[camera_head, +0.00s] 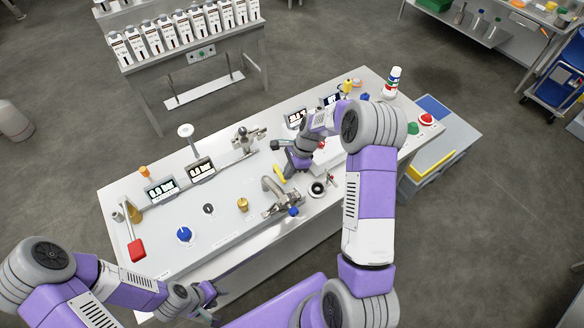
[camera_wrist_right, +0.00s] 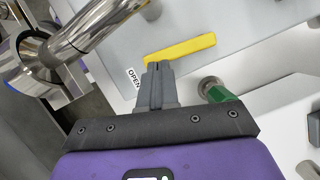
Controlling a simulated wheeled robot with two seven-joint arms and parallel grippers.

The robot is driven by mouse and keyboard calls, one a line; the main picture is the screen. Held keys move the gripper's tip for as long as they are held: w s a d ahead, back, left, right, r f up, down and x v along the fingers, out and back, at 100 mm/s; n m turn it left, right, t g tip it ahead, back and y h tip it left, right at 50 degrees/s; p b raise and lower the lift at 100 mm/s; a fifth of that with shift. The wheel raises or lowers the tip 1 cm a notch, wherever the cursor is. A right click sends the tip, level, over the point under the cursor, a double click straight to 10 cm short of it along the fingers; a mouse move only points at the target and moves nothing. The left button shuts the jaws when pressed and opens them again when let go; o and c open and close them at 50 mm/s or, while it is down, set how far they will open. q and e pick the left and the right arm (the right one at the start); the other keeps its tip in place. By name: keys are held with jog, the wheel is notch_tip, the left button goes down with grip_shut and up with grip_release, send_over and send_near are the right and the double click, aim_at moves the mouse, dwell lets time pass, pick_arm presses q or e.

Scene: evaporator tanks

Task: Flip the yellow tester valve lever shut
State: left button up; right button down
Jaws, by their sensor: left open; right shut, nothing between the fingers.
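The yellow tester valve lever (camera_head: 281,173) is on the white worktop, left of my right gripper (camera_head: 287,168). In the right wrist view the lever (camera_wrist_right: 180,50) is a flat yellow bar lying slantwise just ahead of the fingertips, near a label reading OPEN (camera_wrist_right: 134,78). My right gripper (camera_wrist_right: 158,68) is shut and empty. Its tips look very close to the lever's left part; I cannot tell whether they touch. My left gripper (camera_head: 210,300) is open and empty, low in front of the bench's near edge.
A chrome tap (camera_head: 272,188) stands close by the lever; it fills the upper left of the wrist view (camera_wrist_right: 85,30). A green-handled fitting (camera_wrist_right: 218,93) is right of my fingers. A red-handled lever (camera_head: 136,249) and a blue knob (camera_head: 184,234) are on the bench's left part.

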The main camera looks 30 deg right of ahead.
aim_at(280, 177)
jog(key=a+m, duration=0.1)
jog(key=a+m+t, duration=0.1)
jog(key=m, duration=0.1)
jog(key=shift+s, duration=0.2)
jog(key=shift+a+m+t+h+p, duration=0.4)
jog(key=shift+a+m+h+p, duration=0.15)
jog(key=shift+m, duration=0.55)
jog(key=shift+w+a+m, duration=0.1)
jog(key=shift+a+m, duration=0.1)
jog(key=shift+m, duration=0.2)
jog(key=shift+d, duration=0.15)
jog(key=shift+d, duration=0.3)
jog(key=s+d, duration=0.2)
jog(key=shift+d, duration=0.35)
jog(key=v, duration=1)
jog(key=shift+p, duration=0.45)
